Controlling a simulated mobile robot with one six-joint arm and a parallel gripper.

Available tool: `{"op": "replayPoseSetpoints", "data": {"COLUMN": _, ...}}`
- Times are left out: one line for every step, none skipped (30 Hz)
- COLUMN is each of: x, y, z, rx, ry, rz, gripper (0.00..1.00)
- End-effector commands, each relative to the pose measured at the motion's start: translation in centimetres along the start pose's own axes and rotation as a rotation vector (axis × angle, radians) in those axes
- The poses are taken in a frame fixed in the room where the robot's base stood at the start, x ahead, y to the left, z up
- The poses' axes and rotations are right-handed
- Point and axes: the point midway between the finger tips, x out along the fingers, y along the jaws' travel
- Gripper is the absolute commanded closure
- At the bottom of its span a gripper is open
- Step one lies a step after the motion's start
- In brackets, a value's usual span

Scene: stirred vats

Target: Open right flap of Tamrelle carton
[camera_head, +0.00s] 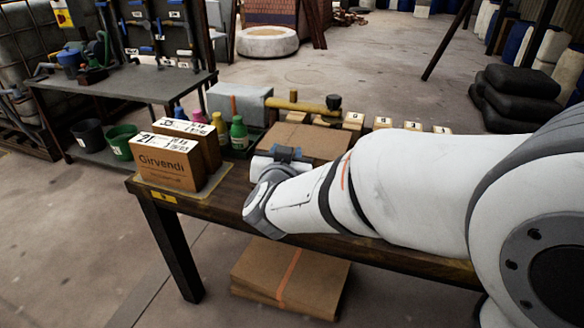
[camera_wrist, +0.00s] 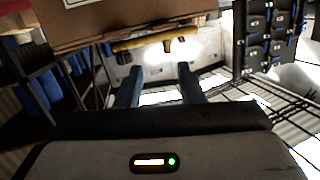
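A wide brown carton (camera_head: 305,140) lies on the workbench behind my arm; no name on it is readable, so I cannot tell if it is the Tamrelle carton. Its top shows as a flat brown surface, and my arm hides its near part. My gripper (camera_wrist: 158,70) has two blue fingers standing apart with nothing seen gripped between them. In the head view the gripper is at the carton's near left, mostly hidden by my wrist. In the wrist view a brown carton wall (camera_wrist: 150,20) fills the top edge, beyond the fingers; contact cannot be told.
A carton marked Girvendi (camera_head: 168,160) and another carton (camera_head: 205,140) stand at the bench's left end. Behind them are a green bottle (camera_head: 239,133), a grey box (camera_head: 240,101) and a yellow-brown tool (camera_head: 300,104). Flat cardboard (camera_head: 290,278) lies below the bench (camera_head: 230,205).

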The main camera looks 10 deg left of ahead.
Motion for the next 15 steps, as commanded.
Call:
{"op": "replayPoseSetpoints", "data": {"x": -0.2, "y": -1.1, "z": 2.5, "rx": -0.017, "ry": 0.036, "rz": 0.033, "gripper": 0.65}}
{"op": "replayPoseSetpoints", "data": {"x": -0.4, "y": -1.5, "z": 3.1, "rx": -0.027, "ry": 0.058, "rz": 0.059, "gripper": 0.65}}
{"op": "replayPoseSetpoints", "data": {"x": -0.8, "y": -1.8, "z": 3.8, "rx": -0.039, "ry": 0.084, "rz": 0.092, "gripper": 0.65}}
{"op": "replayPoseSetpoints", "data": {"x": -1.1, "y": -2.1, "z": 4.3, "rx": -0.049, "ry": 0.101, "rz": 0.116, "gripper": 0.65}}
{"op": "replayPoseSetpoints", "data": {"x": -1.4, "y": -2.3, "z": 4.7, "rx": -0.056, "ry": 0.116, "rz": 0.137, "gripper": 0.65}}
{"op": "replayPoseSetpoints", "data": {"x": -1.8, "y": -2.5, "z": 5.1, "rx": -0.068, "ry": 0.134, "rz": 0.163, "gripper": 0.65}}
{"op": "replayPoseSetpoints", "data": {"x": -2.1, "y": -2.6, "z": 5.3, "rx": -0.074, "ry": 0.146, "rz": 0.179, "gripper": 0.65}}
{"op": "replayPoseSetpoints", "data": {"x": -2.3, "y": -2.6, "z": 5.5, "rx": -0.080, "ry": 0.154, "rz": 0.193, "gripper": 0.65}}
{"op": "replayPoseSetpoints", "data": {"x": -2.6, "y": -2.7, "z": 5.7, "rx": -0.088, "ry": 0.163, "rz": 0.207, "gripper": 0.65}}
{"op": "replayPoseSetpoints", "data": {"x": -2.7, "y": -2.7, "z": 5.7, "rx": -0.091, "ry": 0.168, "rz": 0.216, "gripper": 0.65}}
{"op": "replayPoseSetpoints", "data": {"x": -2.7, "y": -2.7, "z": 5.8, "rx": -0.093, "ry": 0.171, "rz": 0.223, "gripper": 0.65}}
{"op": "replayPoseSetpoints", "data": {"x": -2.6, "y": -2.7, "z": 5.7, "rx": -0.094, "ry": 0.175, "rz": 0.229, "gripper": 0.65}}
{"op": "replayPoseSetpoints", "data": {"x": -2.5, "y": -2.6, "z": 5.7, "rx": -0.094, "ry": 0.176, "rz": 0.232, "gripper": 0.65}}
{"op": "replayPoseSetpoints", "data": {"x": -2.2, "y": -2.5, "z": 5.6, "rx": -0.094, "ry": 0.177, "rz": 0.233, "gripper": 0.65}}
{"op": "replayPoseSetpoints", "data": {"x": -1.7, "y": -2.4, "z": 5.5, "rx": -0.093, "ry": 0.177, "rz": 0.233, "gripper": 0.65}}
